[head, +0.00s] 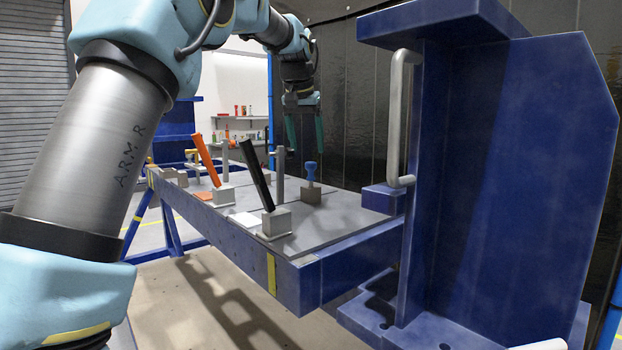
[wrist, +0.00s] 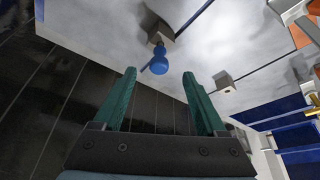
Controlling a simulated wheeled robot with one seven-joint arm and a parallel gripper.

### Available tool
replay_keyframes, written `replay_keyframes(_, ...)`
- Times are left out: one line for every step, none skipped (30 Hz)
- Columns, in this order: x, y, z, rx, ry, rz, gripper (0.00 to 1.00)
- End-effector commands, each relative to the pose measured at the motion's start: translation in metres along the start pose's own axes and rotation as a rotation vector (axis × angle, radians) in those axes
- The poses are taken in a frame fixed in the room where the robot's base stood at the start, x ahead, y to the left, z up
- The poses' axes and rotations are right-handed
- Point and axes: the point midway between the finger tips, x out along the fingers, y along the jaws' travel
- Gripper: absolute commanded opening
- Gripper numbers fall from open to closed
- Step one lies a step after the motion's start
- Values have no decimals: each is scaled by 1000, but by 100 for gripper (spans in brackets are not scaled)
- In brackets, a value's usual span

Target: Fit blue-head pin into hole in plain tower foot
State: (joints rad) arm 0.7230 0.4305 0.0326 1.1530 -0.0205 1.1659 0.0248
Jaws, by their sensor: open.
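The blue-head pin (head: 311,170) stands upright in a grey block on the far right part of the table top. In the wrist view its round blue head (wrist: 160,64) points toward my gripper, between and beyond the fingertips. My gripper (head: 304,122) is open and empty, with teal fingers, above the table's far side and apart from the pin; its fingers also show in the wrist view (wrist: 158,88). A plain grey post (head: 279,172) stands left of the pin. A small block with a dark spot (wrist: 223,82) shows in the wrist view; I cannot tell whether it is the plain tower's foot.
A black lever (head: 256,174) leans from a grey block (head: 277,222) at the table's near edge. An orange lever (head: 207,160) stands farther left. A white plate (head: 243,219) lies between them. A big blue upright frame (head: 500,170) with a grey handle blocks the right.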

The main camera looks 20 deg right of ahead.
Motion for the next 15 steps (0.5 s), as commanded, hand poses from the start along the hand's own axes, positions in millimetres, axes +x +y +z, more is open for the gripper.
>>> replay_keyframes(10, 0, 1, 0, -4, 0, 74)
replay_keyframes(15, 0, 1, 0, -5, 0, 74)
replay_keyframes(21, 0, 1, -1, -4, 0, 74)
replay_keyframes(25, 0, 1, -1, -3, 0, 74)
replay_keyframes(29, 0, 1, -1, -4, 0, 74)
replay_keyframes(34, 0, 0, -1, -2, 0, 74)
replay_keyframes(37, 0, 0, -1, -2, 0, 74)
replay_keyframes(39, 0, 0, -1, -2, 0, 74)
replay_keyframes(42, -1, 0, -1, -2, 0, 74)
replay_keyframes(43, -1, 0, -1, -1, 0, 74)
replay_keyframes(45, -1, 0, -1, -1, 0, 74)
replay_keyframes(48, 0, 0, -1, -1, 0, 74)
replay_keyframes(50, 0, 0, -1, -2, 0, 74)
replay_keyframes(54, 0, 1, -1, -3, 0, 74)
replay_keyframes(60, 1, 1, -1, -4, 0, 74)
